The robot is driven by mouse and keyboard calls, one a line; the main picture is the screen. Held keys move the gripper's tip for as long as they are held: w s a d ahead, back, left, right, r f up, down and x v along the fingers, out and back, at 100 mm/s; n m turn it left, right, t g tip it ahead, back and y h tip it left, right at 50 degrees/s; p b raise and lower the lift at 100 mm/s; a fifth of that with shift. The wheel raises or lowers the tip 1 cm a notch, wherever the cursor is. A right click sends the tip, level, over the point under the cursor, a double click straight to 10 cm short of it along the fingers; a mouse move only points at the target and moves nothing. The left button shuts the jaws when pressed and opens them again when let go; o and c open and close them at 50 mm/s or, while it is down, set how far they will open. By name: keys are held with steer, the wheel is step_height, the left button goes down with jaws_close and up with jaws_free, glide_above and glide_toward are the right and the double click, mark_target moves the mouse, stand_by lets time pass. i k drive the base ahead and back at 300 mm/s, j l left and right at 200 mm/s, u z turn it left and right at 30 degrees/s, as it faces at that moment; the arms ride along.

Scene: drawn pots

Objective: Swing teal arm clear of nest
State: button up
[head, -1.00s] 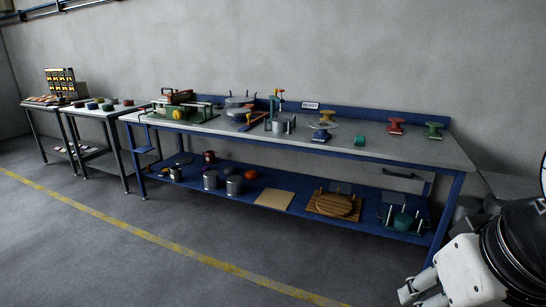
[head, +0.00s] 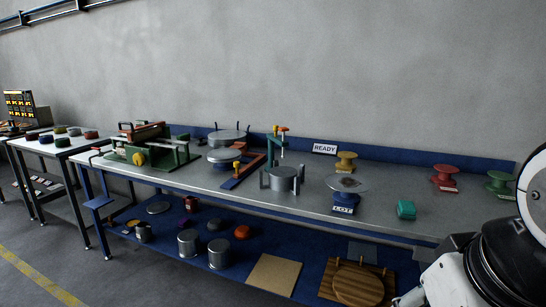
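The teal arm (head: 277,144) is on a slim upright post at the middle of the blue bench, with an orange-red knob at its top. Just in front of it is the nest (head: 265,180), grey upright posts around a silver pot (head: 285,173). The upper part of the arm appears close above the pot's back side; I cannot tell how far it overhangs. My gripper (head: 402,301) is at the bottom edge, mostly cut off, low in front of the bench and far from the teal arm. Its opening cannot be made out.
Left of the nest are a red-and-blue fixture (head: 243,172) and a green machine (head: 150,148). Right of it are a disc on a blue stand (head: 346,184), a teal block (head: 406,209) and spools (head: 445,175). The lower shelf (head: 315,270) holds pots and boards. Open floor lies in front.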

mark_target(276, 139)
steer(key=i+l+u, duration=0.15)
steer(key=i, duration=0.6)
steer(key=i+j+z, duration=0.1)
steer(key=i+j, duration=0.2)
steer(key=i, duration=0.15)
steer(key=i+j+z, duration=0.1)
steer(key=i+j, duration=0.2)
steer(key=i, duration=0.15)
